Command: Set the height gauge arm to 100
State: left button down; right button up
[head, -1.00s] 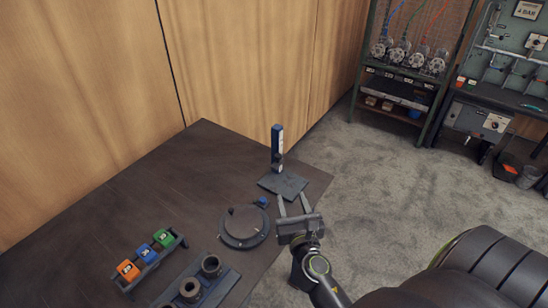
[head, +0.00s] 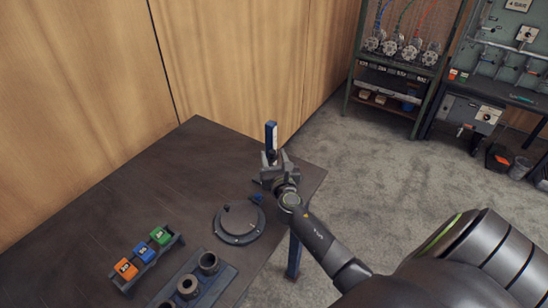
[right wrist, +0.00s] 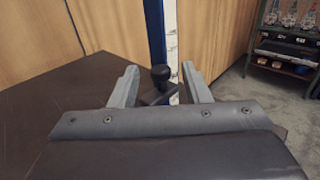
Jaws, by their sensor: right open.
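The height gauge (head: 271,136) stands upright near the table's far right corner, a blue column with a white scale. In the right wrist view its column (right wrist: 163,45) rises behind a dark sliding arm with a black knob (right wrist: 160,75). The scale reading is too small to tell. My right gripper (head: 274,158) is open in front of the column and hides the gauge's lower part and most of its base. In the right wrist view the fingers (right wrist: 160,86) stand on either side of the knob, with gaps to both. My left gripper is not in view.
On the dark table (head: 110,195) are a round flanged plate (head: 239,223), a rack with orange, blue and green blocks (head: 143,251), and a tray with dark rings (head: 208,264). A wooden wall stands behind. Shelving (head: 400,70) is at the back right.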

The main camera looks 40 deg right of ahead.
aim_at(270, 138)
jog(key=shift+c, duration=0.7)
grip_shut()
notch_tip(270, 138, up, 4)
jog(key=p, duration=0.3)
jog(key=shift+w+f+p, duration=0.1)
jog(key=shift+p, duration=0.25)
jog(key=shift+f, duration=0.1)
jog(key=shift+o, duration=0.7)
grip_release()
